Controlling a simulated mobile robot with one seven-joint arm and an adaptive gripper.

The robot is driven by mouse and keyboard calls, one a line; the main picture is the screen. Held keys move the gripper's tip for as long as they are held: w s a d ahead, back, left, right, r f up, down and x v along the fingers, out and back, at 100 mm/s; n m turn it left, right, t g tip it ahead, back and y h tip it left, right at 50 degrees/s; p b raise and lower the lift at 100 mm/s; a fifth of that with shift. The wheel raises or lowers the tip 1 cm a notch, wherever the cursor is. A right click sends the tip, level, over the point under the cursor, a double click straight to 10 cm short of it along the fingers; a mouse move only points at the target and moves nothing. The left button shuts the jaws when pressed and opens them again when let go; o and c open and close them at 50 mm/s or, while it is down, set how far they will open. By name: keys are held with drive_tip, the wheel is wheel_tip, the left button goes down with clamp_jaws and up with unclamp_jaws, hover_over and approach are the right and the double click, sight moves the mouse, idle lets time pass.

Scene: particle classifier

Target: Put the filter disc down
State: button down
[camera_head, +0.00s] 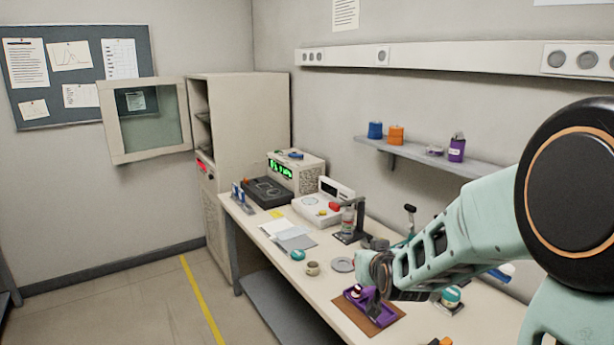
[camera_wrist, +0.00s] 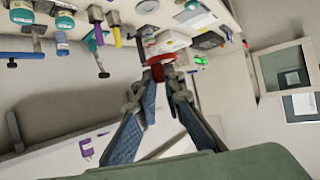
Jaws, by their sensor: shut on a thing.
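My gripper (camera_wrist: 165,78) is shut on a small red piece (camera_wrist: 157,72), which shows between its fingertips in the wrist view. A pale disc with a red rim (camera_wrist: 168,44) shows just beyond the tips; I take it for the filter disc, but cannot tell whether it joins the red piece.
A grey round plate (camera_head: 341,265), a beige cup (camera_head: 312,268) and a teal-lidded jar (camera_head: 298,255) stand left of the gripper. A stand with a bottle (camera_head: 348,222) and a white instrument (camera_head: 318,208) are behind. Another teal-topped jar (camera_head: 451,296) stands to the right.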

drive_tip(key=s+f, duration=0.7)
drive_tip(key=f, duration=0.4)
drive_tip(key=shift+s+a+f, duration=0.2)
drive_tip(key=shift+s+f, duration=0.05)
drive_tip(key=shift+f, duration=0.05)
